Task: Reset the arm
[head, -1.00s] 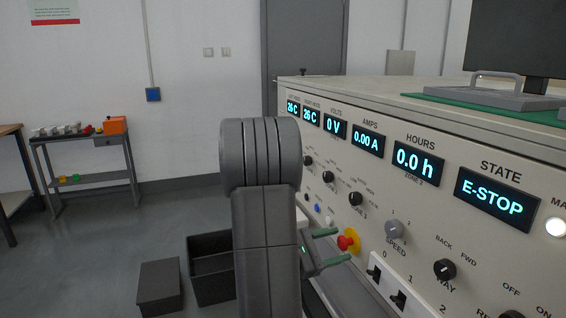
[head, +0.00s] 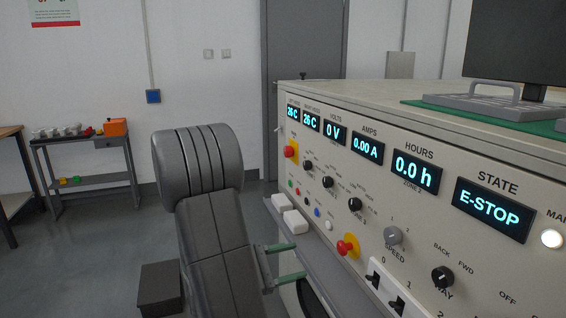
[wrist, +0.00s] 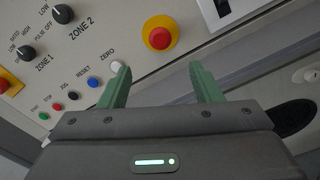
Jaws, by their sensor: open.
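My gripper (head: 286,264) has two green fingers, spread apart with nothing between them. In the head view it is beside the control panel (head: 322,222), left of and below the red emergency stop button (head: 346,246) on its yellow base. The wrist view shows the open fingers (wrist: 162,86) pointing toward the panel face, with the red button (wrist: 160,35) beyond the gap between them. The left finger lies beside the white ZERO button (wrist: 117,67) in that picture; I cannot tell if they touch. The state display (head: 494,209) reads E-STOP.
A grey ledge (head: 330,262) with white blocks (head: 288,215) runs along the panel's lower front. A dark bin (head: 160,287) stands on the floor beside my arm. A side table (head: 80,141) with an orange box (head: 115,127) is at the far left. Floor between is clear.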

